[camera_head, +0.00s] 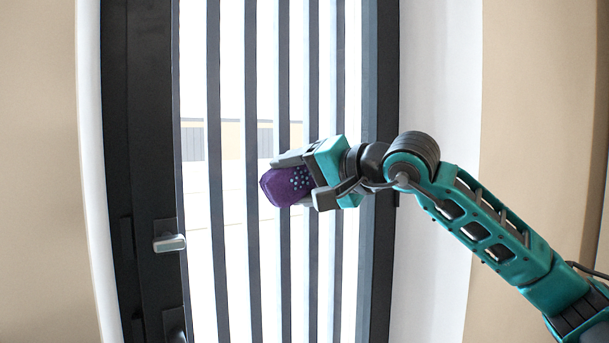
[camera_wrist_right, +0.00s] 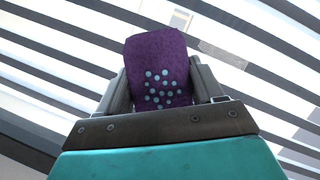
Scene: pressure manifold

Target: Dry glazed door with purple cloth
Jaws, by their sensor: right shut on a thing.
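The glazed door (camera_head: 233,250) fills the middle of the head view, with a dark frame and dark vertical bars across bright glass. My right gripper (camera_head: 290,180) is in front of the glass at mid-height, shut on the purple cloth (camera_head: 283,187). The cloth is a folded pad with light blue dots. In the right wrist view the cloth (camera_wrist_right: 157,65) sits between the two fingers and sticks out past their tips toward the barred glass. I cannot tell whether it touches the door. My left gripper is not in view.
A metal lever handle (camera_head: 170,243) sticks out on the left side of the door frame, with a dark fitting (camera_head: 175,322) below it. Beige walls (camera_head: 40,170) flank the doorway on both sides. No loose object stands before the glass.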

